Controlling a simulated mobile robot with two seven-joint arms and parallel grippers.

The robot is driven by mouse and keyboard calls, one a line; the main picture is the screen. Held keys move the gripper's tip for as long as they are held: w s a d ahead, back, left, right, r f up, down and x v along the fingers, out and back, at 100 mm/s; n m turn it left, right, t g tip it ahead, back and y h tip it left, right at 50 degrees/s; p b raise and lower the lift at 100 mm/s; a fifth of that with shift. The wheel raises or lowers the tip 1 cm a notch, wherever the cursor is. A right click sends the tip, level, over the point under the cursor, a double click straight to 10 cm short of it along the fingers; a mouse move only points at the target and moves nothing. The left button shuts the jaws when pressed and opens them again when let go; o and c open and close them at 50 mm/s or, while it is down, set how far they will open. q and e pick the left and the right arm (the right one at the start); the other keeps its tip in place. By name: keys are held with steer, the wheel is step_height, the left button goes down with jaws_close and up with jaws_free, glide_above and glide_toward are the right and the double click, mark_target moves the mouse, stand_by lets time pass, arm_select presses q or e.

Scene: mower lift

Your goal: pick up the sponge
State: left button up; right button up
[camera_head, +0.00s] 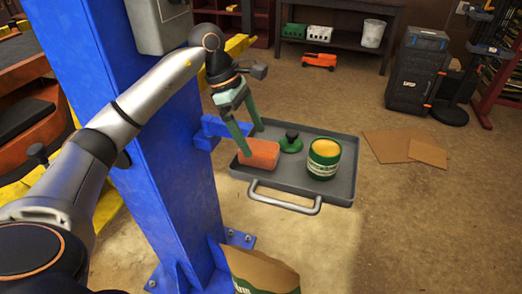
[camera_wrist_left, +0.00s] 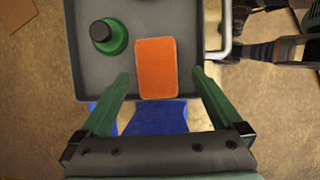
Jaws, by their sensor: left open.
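The orange sponge (camera_head: 261,154) lies flat at the left end of the grey tray (camera_head: 334,193). In the left wrist view the sponge (camera_wrist_left: 156,68) is upright in the picture, near the tray's edge, ahead of and between the fingers. My left gripper (camera_head: 249,139) is open with green fingers, above and around the sponge's end of the tray. In the left wrist view the left gripper (camera_wrist_left: 160,82) has its fingers spread wider than the sponge, with gaps on both sides. Nothing is held.
A green object with a black knob (camera_head: 291,143) and a green-and-yellow can (camera_head: 324,158) stand on the tray right of the sponge. A silver handle (camera_head: 290,203) juts from the tray's front.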

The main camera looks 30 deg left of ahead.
mark_target(260, 146)
arm_select(q)
steer(key=x, duration=0.4)
steer(key=shift+w+f, duration=0.25)
steer(key=shift+f, duration=0.15)
steer(key=c, duration=1.3)
steer(key=shift+r, duration=0.1)
steer(key=shift+r, duration=0.6)
steer(key=s+r, duration=0.1)
steer(key=r, duration=0.1)
steer(key=s+a+r, duration=0.1)
steer(key=r, duration=0.1)
steer(key=s+a+r, duration=0.1)
steer(key=r, duration=0.2)
steer(key=shift+s+a+r, duration=0.1)
steer(key=shift+s+a, duration=0.15)
steer(key=shift+s, duration=0.15)
steer(key=s+a+r, duration=0.1)
steer(key=s, duration=0.1)
steer(key=s+a+r+b, duration=0.1)
steer(key=s+a+r, duration=0.1)
steer(key=s, duration=0.1)
steer(key=s+a+r, duration=0.1)
steer(key=s, duration=0.2)
steer(key=shift+a+r+b, duration=0.25)
steer(key=shift+a+b, duration=0.15)
